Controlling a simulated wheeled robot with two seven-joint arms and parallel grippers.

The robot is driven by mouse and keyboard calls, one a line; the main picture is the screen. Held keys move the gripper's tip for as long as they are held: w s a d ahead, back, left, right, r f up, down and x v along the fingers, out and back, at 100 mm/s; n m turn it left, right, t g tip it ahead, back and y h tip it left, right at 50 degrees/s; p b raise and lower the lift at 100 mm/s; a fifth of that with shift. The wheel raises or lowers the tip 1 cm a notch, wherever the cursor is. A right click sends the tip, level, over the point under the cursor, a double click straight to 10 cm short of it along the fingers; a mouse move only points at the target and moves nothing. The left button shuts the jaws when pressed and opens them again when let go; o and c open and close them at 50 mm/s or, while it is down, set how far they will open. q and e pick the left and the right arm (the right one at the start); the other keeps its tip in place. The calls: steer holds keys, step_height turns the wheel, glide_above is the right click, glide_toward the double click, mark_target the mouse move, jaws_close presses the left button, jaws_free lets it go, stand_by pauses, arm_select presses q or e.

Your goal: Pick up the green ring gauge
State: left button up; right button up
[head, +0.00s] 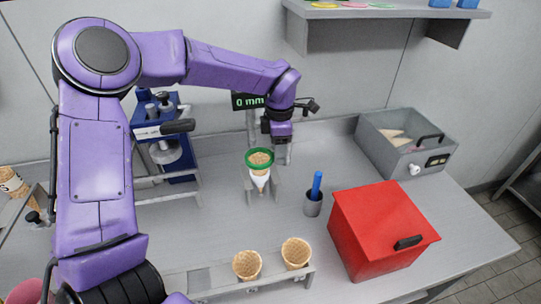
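The green ring gauge (248,162) sits around the upper part of a wafer cone (260,183) in a small metal stand at the middle of the bench. The cone has a white sleeve-like band below the ring and its tip points down. My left gripper (287,158) hangs just behind and to the right of the ring, pointing down. It appears apart from the ring. Its fingers are small and seen edge-on, so their opening is unclear. My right gripper is not in view.
A display reading "0 mm" (248,101) stands behind the ring. A grey cup with a blue handle (313,203) and a red box (377,230) are to the right. Two cones (247,265) stand in a front rack. A blue machine (171,143) is at left, a grey bin (375,151) back right.

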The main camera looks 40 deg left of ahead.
arm_select(q)
steer(key=c, duration=0.5)
steer(key=shift+r, duration=0.1)
steer(key=shift+c, duration=0.5)
